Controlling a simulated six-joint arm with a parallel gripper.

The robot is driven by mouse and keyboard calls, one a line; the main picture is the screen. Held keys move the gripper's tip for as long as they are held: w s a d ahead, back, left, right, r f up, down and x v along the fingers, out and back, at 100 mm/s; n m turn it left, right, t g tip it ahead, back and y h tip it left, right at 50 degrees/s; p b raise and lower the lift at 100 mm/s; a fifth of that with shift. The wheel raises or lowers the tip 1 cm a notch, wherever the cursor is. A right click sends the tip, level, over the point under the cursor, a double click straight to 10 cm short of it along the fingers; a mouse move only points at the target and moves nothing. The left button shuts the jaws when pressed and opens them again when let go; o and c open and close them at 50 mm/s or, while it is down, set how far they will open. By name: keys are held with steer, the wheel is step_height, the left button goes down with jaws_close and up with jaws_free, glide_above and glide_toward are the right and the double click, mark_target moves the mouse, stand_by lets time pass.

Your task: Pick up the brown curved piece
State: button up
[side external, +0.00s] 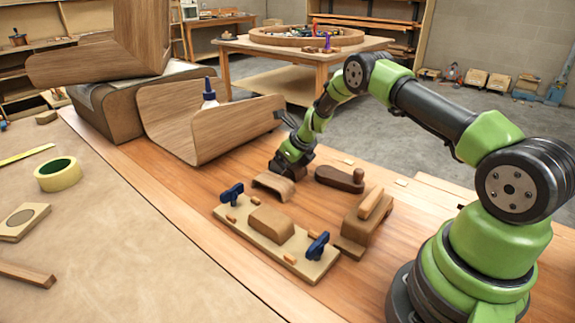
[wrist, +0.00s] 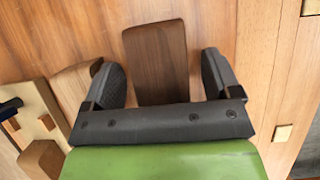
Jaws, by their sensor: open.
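A dark brown wooden piece (wrist: 158,50) lies on the wooden bench top in the wrist view. Its near end is hidden behind my gripper's body, and from above I cannot tell its curve. My gripper (wrist: 162,68) is open, with one finger on each side of this piece and a visible gap on both sides. In the side external view my gripper (side external: 286,168) is low over the bench and largely hides what is beneath it. A lighter tan curved piece (side external: 272,185) lies just in front of it; it seems to show at left in the wrist view (wrist: 75,85).
A board (side external: 262,243) with blue clamps and a block lies in front.

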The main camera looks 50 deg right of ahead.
steer(key=c, duration=1)
